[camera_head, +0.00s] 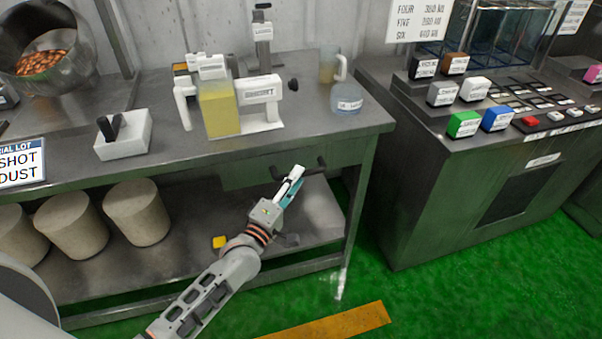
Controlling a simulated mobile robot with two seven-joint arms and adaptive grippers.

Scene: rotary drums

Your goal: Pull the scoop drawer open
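The scoop drawer (240,175) sits under the right part of the steel bench top, with a grey-green front that looks closed. Its dark bar handle (319,165) runs across the front and is partly hidden by my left gripper. My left gripper (292,180) is right in front of the handle, with its white and teal fingers pointing up and away from me. The fingertips overlap the handle in the picture; I cannot tell whether they touch it or how far apart they are. My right gripper is not in view.
The bench top (330,133) carries a yellow-filled device (220,110), a jug (328,65), a flask (346,98) and a white box (124,135). Several tan drums (137,212) stand on the lower shelf. A control console (455,175) stands right of the bench, across green floor.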

